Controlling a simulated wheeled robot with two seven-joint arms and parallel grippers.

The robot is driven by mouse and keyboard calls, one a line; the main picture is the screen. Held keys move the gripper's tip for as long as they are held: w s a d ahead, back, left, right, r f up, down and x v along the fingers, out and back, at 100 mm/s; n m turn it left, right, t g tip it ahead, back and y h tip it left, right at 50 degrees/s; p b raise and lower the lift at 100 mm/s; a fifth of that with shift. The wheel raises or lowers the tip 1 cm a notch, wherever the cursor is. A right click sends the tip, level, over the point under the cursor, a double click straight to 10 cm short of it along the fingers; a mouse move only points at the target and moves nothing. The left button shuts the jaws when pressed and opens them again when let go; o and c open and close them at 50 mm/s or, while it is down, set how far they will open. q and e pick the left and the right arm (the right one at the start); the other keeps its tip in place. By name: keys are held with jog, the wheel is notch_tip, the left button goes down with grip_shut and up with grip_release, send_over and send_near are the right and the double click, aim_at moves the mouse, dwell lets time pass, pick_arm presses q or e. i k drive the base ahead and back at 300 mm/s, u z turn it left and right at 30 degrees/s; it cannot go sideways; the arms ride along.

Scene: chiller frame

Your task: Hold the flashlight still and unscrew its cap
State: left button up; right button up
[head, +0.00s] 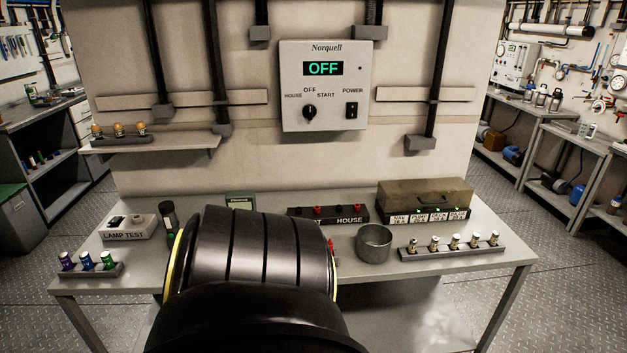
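A dark upright cylinder (168,216) that looks like the flashlight stands at the back left of the bench, just right of the lamp test box. Its upper end is wider and black. Its lower part is partly hidden by my large black arm link, and I cannot make out the cap's seam. Neither of my grippers shows in the head view.
A control panel (325,85) reads OFF. My arm blocks the bench's front middle.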

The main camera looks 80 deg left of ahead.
aim_at(171, 225)
jog(key=u, duration=1.6)
jog(key=k, duration=0.5)
jog(key=u, duration=1.75)
